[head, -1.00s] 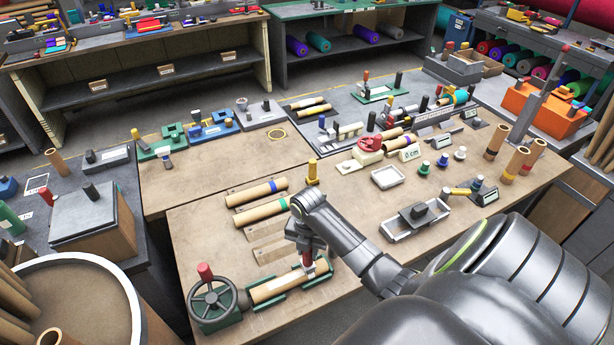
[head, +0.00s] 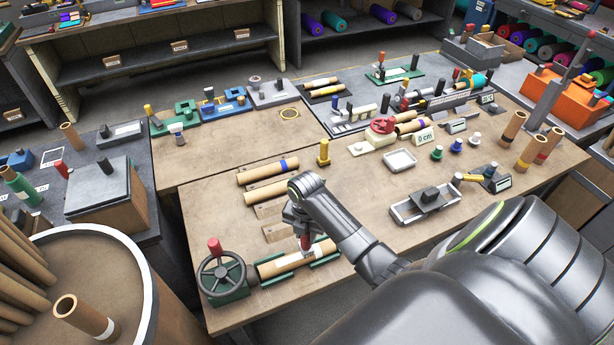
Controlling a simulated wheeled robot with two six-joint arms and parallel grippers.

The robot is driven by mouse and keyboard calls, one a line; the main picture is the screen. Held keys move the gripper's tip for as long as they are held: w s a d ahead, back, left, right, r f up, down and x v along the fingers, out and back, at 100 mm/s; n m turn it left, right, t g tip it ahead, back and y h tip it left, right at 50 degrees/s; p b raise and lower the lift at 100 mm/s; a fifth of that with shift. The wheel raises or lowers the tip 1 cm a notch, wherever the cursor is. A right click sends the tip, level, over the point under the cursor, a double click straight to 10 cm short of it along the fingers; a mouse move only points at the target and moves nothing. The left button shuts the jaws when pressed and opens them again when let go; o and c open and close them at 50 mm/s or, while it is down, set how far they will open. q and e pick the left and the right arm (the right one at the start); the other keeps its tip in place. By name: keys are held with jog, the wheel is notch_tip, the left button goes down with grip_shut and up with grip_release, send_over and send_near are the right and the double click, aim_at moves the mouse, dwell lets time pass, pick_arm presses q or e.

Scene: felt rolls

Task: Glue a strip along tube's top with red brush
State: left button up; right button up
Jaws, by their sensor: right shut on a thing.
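The cardboard tube (head: 271,269) lies in a green cradle (head: 234,296) at the front left of the table, beside a dark handwheel (head: 221,277). A pale strip (head: 287,262) shows along the tube's top. My right gripper (head: 303,233) is over the tube's right half, pointing down and shut on the red brush (head: 305,243). The brush's lower end is at the tube's top; whether it touches cannot be told. The gripper and brush hide part of the tube. My left gripper is not in view.
Two tubes (head: 262,172) lie on wooden rests behind the cradle. A yellow-topped post (head: 323,153) stands behind my right arm. A grey tray with a dark block (head: 425,203) lies to the right. Upright tubes (head: 512,128) stand at the right edge.

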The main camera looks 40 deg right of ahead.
jog(key=shift+w+a+r, duration=0.1)
jog(key=shift+w+a, duration=0.1)
jog(key=shift+a, duration=0.55)
jog(key=shift+w+a, duration=0.2)
jog(key=shift+a, duration=0.55)
jog(key=shift+w+a, duration=0.2)
jog(key=shift+a, duration=0.6)
jog(key=shift+w+a, duration=0.15)
jog(key=shift+a, duration=0.6)
jog(key=shift+a, duration=0.1)
jog(key=a, duration=0.3)
jog(key=shift+w, duration=0.4)
jog(key=shift+d, duration=0.25)
jog(key=shift+s+d, duration=0.25)
jog(key=shift+d, duration=0.45)
jog(key=shift+s+d, duration=0.2)
jog(key=shift+d, duration=0.5)
